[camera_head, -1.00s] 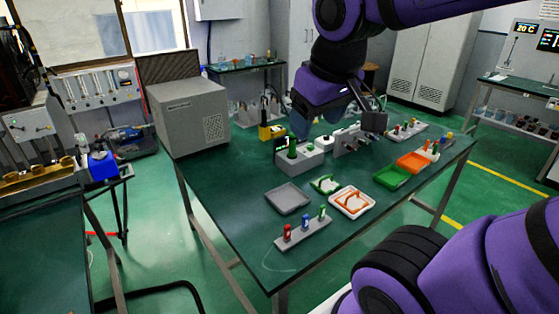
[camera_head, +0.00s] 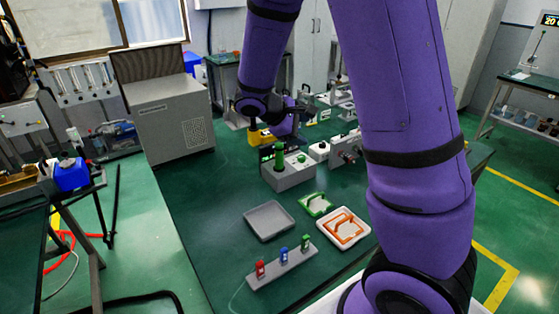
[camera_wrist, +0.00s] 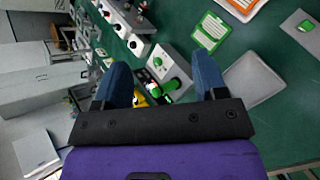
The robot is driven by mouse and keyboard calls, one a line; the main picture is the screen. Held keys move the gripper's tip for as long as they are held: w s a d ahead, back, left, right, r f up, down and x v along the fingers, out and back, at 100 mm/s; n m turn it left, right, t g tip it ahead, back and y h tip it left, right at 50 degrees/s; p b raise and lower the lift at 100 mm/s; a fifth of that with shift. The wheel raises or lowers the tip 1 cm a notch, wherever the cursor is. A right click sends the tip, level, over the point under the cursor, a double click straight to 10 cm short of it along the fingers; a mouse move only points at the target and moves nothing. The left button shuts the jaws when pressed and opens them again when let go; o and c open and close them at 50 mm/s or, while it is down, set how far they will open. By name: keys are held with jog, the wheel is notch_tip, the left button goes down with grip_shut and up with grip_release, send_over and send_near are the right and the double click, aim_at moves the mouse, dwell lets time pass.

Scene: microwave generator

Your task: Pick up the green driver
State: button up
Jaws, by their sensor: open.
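A thick upright green handle, which looks like the green driver (camera_head: 279,152), stands at a grey box (camera_head: 290,178) on the green table. In the wrist view the green handle (camera_wrist: 176,86) shows between the spread blue-grey fingers of my gripper (camera_wrist: 162,74), nearer the right one. The grey box (camera_wrist: 181,64) and its round green button (camera_wrist: 157,62) lie just beyond. The fingers are open and hold nothing; I see no contact with the handle. In the head view my arm hangs over the back of the table, and the fingertips are hard to make out.
A rack (camera_head: 283,267) with small red, blue and green pieces stands at the front. A grey tray (camera_head: 269,220), a green frame (camera_head: 317,204) and a white tray with an orange frame (camera_head: 343,228) lie nearby. A big grey cabinet (camera_head: 172,115) stands left. A yellow item (camera_head: 260,137) is behind.

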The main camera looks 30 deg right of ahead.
jog(key=w+f+n+t+h, duration=0.3)
jog(key=w+f+n+h, duration=0.2)
jog(key=w+f+n, duration=0.5)
jog(key=n+t, duration=0.8)
send_near(281, 156)
jog(key=w+d+f, duration=0.2)
jog(key=w, duration=0.1)
jog(key=x, duration=0.9)
jog(key=shift+w+d+f, duration=0.15)
jog(key=shift+d, duration=0.05)
jog(key=c, duration=1.1)
